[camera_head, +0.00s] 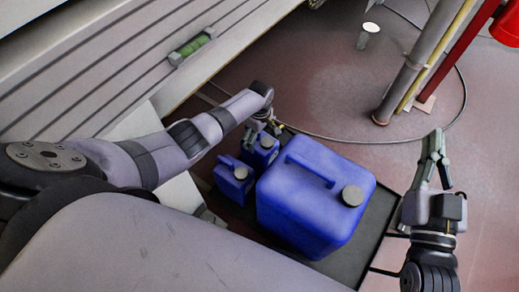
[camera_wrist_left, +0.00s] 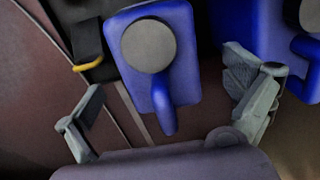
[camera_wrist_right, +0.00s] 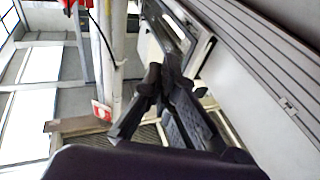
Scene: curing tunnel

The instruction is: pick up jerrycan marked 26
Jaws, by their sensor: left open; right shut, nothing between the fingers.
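A large blue jerrycan (camera_head: 310,205) with a grey cap stands on a dark platform (camera_head: 372,232) in the head view. Two small blue jerrycans, a front one (camera_head: 232,186) and a rear one (camera_head: 266,150), stand to its left. No number 26 is legible on any. My left gripper (camera_head: 262,127) is at the rear small jerrycan and partly covers it. In the left wrist view its open fingers (camera_wrist_left: 165,85) lie either side of a small capped jerrycan (camera_wrist_left: 180,75); contact cannot be told. My right gripper (camera_head: 434,150) is shut and empty, right of the large jerrycan.
A grey post (camera_head: 415,65) and red post (camera_head: 458,52) stand at upper right. A cable loops over the reddish floor (camera_head: 290,85), which is mostly clear behind the platform.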

